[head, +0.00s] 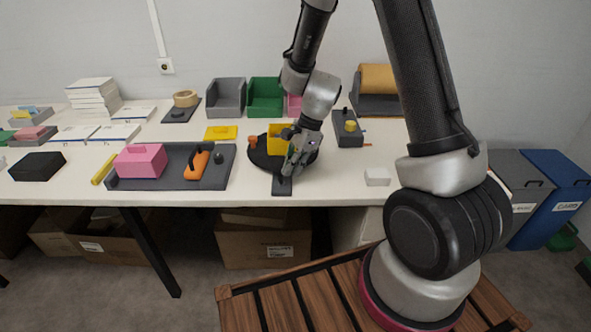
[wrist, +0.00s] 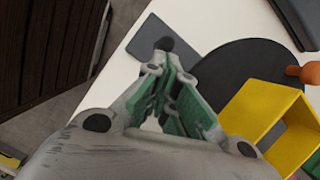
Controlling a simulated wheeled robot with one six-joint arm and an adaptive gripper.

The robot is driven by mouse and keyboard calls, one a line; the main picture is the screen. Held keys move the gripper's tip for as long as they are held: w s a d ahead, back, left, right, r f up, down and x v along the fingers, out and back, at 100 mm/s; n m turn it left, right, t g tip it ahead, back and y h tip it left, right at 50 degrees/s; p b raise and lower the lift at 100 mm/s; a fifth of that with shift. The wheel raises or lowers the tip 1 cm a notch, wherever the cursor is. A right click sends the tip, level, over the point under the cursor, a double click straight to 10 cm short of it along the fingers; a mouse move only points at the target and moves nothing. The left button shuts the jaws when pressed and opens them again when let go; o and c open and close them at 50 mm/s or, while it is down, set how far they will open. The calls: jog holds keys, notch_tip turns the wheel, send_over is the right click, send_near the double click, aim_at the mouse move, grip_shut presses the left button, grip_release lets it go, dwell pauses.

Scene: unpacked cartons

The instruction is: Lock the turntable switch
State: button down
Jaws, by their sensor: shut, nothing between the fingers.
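The turntable is a black disc (head: 257,157) on the table; it also shows in the wrist view (wrist: 235,68). A yellow open box (head: 278,140) stands on it, and the box is large at the right of the wrist view (wrist: 248,112). A dark grey plate (head: 282,188) juts from the turntable's front edge. In the wrist view this plate (wrist: 138,42) carries a dark round knob (wrist: 166,43), which looks like the switch. My gripper (head: 286,172) is shut and empty, pointing down over the plate. Its fingertips (wrist: 168,62) appear close to the knob; I cannot tell whether they touch.
An orange knob (wrist: 306,73) sits at the disc's edge. A grey tray (head: 222,178) with a pink block and orange tool lies left. A dark box with a yellow knob (head: 350,127) stands behind right. A white block (head: 377,177) lies right, with bare table around it.

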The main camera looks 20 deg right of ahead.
jog(key=shift+r, duration=0.1)
jog(key=shift+r, duration=0.75)
